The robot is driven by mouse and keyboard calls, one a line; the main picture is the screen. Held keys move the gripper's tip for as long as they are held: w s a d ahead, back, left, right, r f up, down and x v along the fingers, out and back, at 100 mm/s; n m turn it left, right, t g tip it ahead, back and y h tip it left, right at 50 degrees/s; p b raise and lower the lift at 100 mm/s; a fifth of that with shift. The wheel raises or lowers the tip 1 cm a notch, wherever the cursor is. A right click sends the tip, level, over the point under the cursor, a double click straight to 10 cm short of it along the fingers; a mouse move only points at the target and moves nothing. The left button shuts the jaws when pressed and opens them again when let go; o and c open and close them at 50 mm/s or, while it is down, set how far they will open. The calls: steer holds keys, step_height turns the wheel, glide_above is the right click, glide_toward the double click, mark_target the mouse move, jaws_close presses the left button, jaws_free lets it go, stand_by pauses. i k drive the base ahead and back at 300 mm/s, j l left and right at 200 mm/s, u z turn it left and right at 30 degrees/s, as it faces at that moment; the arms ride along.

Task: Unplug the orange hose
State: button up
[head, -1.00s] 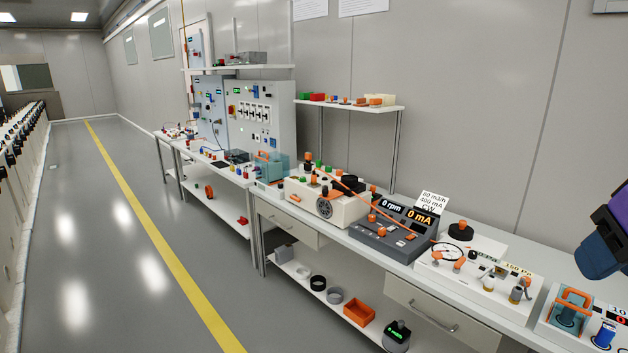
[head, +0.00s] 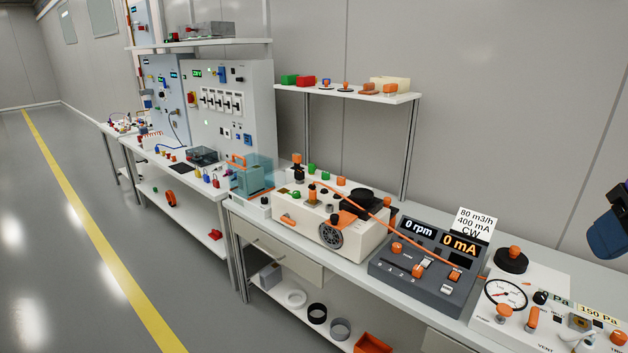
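The orange hose (head: 424,248) lies as a thin line across the bench equipment. Its left end is by the orange and black fittings on top of the cream machine (head: 368,238). It runs down to the right, across the dark grey console (head: 421,285) with the "0 rpm" and "0 mA" displays. Its right end is near the white gauge panel (head: 515,272); the exact plug points are too small to tell. A dark blue and purple part of my arm shows at the right edge, apart from the hose. My gripper's fingers are not in view.
A small shelf (head: 340,92) with coloured parts stands behind the cream machine. A white card (head: 474,223) stands behind the console. A teal box (head: 250,175) with an orange handle is to the left. Open floor (head: 120,250) lies left of the bench.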

mark_target(313, 192)
steer(key=i+j+z, duration=0.1)
steer(key=i+j, duration=0.25)
steer(key=i+j+z, duration=0.1)
steer(key=i+j, duration=0.6)
steer(key=j, duration=0.2)
steer(key=i+j+z, duration=0.15)
steer(key=i+j, duration=0.2)
steer(key=i+j+z, duration=0.1)
steer(key=i+j, duration=0.2)
steer(key=j, duration=0.25)
